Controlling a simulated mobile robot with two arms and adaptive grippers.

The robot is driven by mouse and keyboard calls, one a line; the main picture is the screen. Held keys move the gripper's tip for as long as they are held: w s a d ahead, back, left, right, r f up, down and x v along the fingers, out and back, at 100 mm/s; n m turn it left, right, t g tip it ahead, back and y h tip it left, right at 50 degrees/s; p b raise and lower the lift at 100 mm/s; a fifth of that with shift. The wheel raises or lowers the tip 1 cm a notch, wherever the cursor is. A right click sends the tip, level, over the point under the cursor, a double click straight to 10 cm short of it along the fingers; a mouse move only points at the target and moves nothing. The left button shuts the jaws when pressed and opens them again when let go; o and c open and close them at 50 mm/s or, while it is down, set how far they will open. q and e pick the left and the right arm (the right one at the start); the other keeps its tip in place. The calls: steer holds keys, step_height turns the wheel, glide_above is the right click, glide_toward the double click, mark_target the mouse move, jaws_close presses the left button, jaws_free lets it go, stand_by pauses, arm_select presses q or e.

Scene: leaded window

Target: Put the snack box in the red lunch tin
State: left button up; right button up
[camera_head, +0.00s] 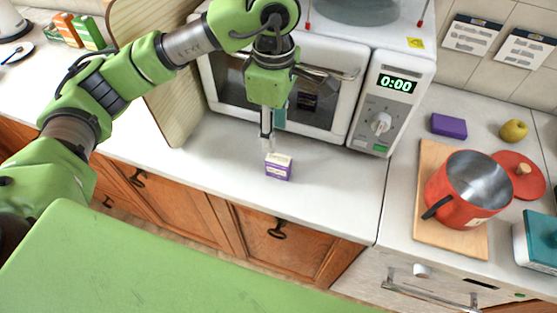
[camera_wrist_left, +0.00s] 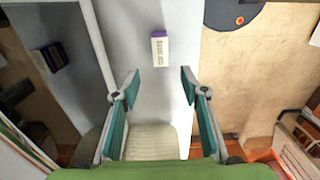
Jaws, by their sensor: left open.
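A small purple and cream box (camera_head: 278,167), which looks like the snack box, stands on the white counter in front of the microwave. It also shows in the left wrist view (camera_wrist_left: 160,50), ahead of the fingers and apart from them. My left gripper (camera_head: 267,143) points down just behind and slightly left of the box. In the left wrist view its fingers (camera_wrist_left: 158,88) are spread with nothing between them. I cannot make out a red lunch tin for sure; a red open pot (camera_head: 451,196) stands on a wooden board at the right. My right gripper is not in view.
The microwave (camera_head: 360,95) stands close behind the gripper. A wooden board (camera_head: 158,85) leans at its left. A purple block (camera_head: 449,125), a yellow fruit (camera_head: 513,131) and a red lid (camera_head: 519,172) lie at the right. The counter around the small box is clear.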

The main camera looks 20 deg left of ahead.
mark_target(278, 159)
arm_select(q)
step_height(278, 159, down, 7)
steer(key=shift+p, duration=0.75)
steer(key=shift+s+d+f+p, duration=0.1)
steer(key=shift+d+f+p, duration=0.1)
steer(key=shift+f+p, duration=0.25)
steer(key=f+p, duration=0.2)
steer(key=f, duration=0.1)
steer(key=shift+d+f, duration=0.2)
steer(key=shift+f, duration=0.6)
jaws_close()
